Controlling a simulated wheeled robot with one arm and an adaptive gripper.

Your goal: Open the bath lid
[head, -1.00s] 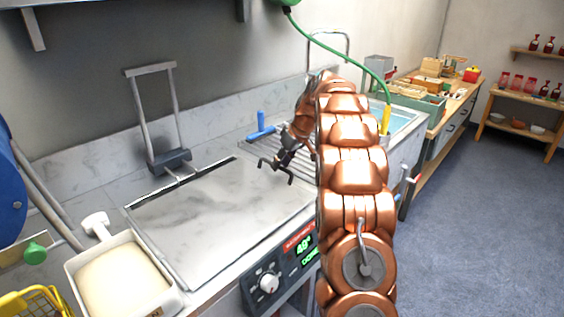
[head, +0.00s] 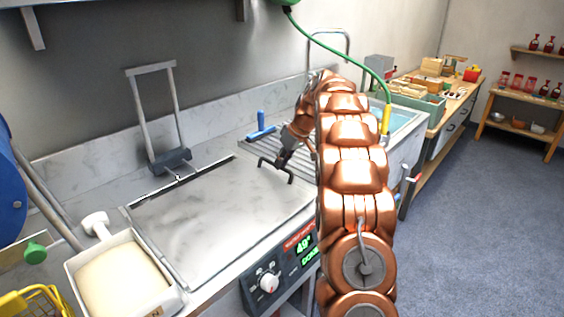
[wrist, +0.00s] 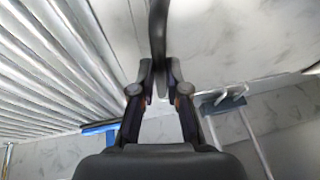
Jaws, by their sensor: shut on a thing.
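The bath lid (head: 215,215) is a flat pale grey, marbled plate lying down over the bath. Its dark bar handle (head: 276,169) stands at the right side of the lid. My gripper (head: 285,157) is at that handle, reaching in from the right. In the wrist view the handle is a dark bar (wrist: 158,25) running between the fingertips of my gripper (wrist: 159,80), which are shut on it. The wrist view also shows the pale lid surface (wrist: 225,40). The inside of the bath is hidden by the lid.
An upright metal frame with a dark block (head: 170,161) stands behind the lid. A ribbed metal drainer (head: 275,145) with a blue-handled tool (head: 262,132) lies beyond the handle. A tub of pale contents (head: 78,262) stands at front left. The control panel (head: 280,275) is at the front.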

